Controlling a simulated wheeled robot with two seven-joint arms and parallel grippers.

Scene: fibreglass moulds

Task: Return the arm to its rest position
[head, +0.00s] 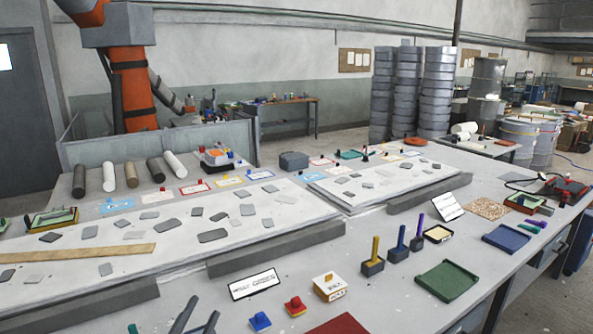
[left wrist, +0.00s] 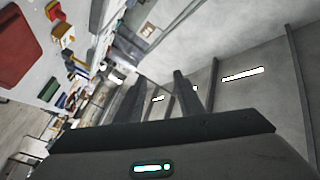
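My left gripper (head: 198,314) shows at the bottom edge of the head view, at the near side of the long worktable (head: 385,300). Its two dark fingers stand apart with nothing between them. In the left wrist view the same fingers (left wrist: 160,92) are spread, with the ceiling and its lights behind them and the table off to the left. The rest of the left arm is out of the head view. My right gripper is in neither view.
Near the left gripper are a blue block (head: 260,321), a red block (head: 295,306), a yellow-and-white box (head: 329,286) and a small sign (head: 254,283). A red mat (head: 340,325) lies at the front edge. A green tray (head: 447,280) and coloured-handled tools stand further right.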

